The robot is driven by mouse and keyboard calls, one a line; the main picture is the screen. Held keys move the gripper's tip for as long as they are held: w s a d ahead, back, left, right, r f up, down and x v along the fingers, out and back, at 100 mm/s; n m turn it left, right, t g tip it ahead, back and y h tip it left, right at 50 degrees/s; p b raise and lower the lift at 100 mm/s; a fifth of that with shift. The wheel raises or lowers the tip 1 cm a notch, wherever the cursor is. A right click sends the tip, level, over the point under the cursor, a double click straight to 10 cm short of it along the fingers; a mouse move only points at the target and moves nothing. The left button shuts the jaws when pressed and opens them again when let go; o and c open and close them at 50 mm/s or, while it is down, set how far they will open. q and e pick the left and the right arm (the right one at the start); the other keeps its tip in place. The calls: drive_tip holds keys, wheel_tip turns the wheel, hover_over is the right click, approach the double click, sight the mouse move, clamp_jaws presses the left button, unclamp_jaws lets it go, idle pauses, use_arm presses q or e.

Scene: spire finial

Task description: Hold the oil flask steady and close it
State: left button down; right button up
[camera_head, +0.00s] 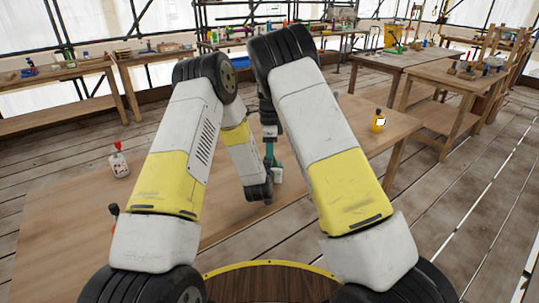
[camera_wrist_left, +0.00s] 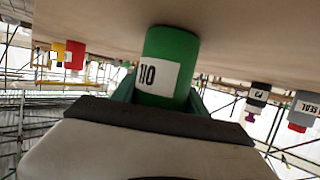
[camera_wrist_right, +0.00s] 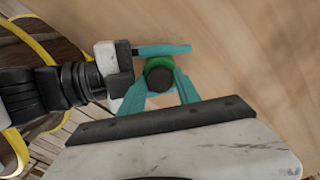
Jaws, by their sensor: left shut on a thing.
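The oil flask (camera_wrist_left: 165,55) is green with a white label that reads upside down in the left wrist view, where the table is at the top. It stands upright at the table. My left gripper (camera_wrist_left: 162,92) is shut on its side. In the right wrist view a dark round top (camera_wrist_right: 160,78) sits in the flask's green rim; I cannot tell whether it is a cap or the opening. My right gripper (camera_wrist_right: 161,84) has its teal fingers on either side of that top; I cannot tell whether they touch it. The head view shows the right gripper (camera_head: 269,150) above the flask, mostly hidden by my arms.
A white bottle with a red cap (camera_head: 120,162) stands at the table's left. A yellow bottle (camera_head: 378,121) stands at its right. The wooden table (camera_head: 70,205) is otherwise largely bare. My two grippers are very close together at the flask.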

use_arm(q)
drive_tip(key=shift+s+f, duration=0.1)
drive_tip(key=shift+f, duration=0.05)
use_arm(e)
wheel_tip(320, 180, up, 12)
drive_tip(key=shift+f, duration=0.1)
use_arm(q)
drive_tip(key=c, duration=0.5)
unclamp_jaws()
drive_tip(key=v, duration=0.7)
drive_tip(key=shift+s+a, duration=0.1)
drive_tip(key=shift+s, duration=0.25)
